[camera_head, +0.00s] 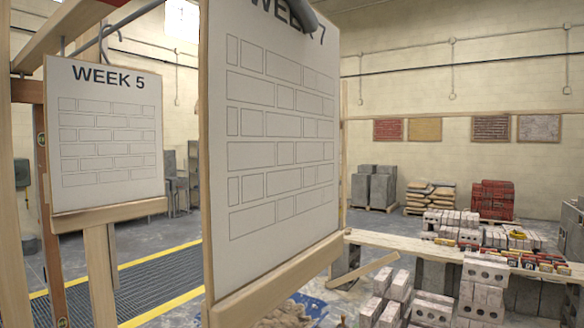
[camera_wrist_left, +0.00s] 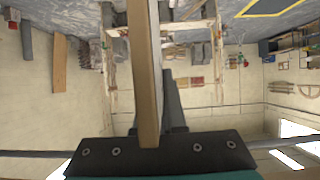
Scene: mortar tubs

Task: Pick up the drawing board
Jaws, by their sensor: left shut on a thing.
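A large drawing board (camera_head: 280,135) headed "WEEK 7" stands upright close in front of the head camera. Its white face carries a brick-course pattern, with a wooden strip along its lower edge. My left gripper (camera_head: 303,14) is shut on its top edge, covering part of the heading. In the left wrist view the board (camera_wrist_left: 146,70) shows edge-on between the dark fingers (camera_wrist_left: 158,132). A second board (camera_head: 105,128), headed "WEEK 5", stands on a wooden easel at the left. My right gripper is not in view.
A wooden plank bench (camera_head: 400,242) runs at the right, with several bricks (camera_head: 482,285) stacked in front. Grey blocks (camera_head: 374,187) and bags (camera_head: 430,197) stand by the back wall. A grated floor strip with yellow borders (camera_head: 150,310) lies at lower left.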

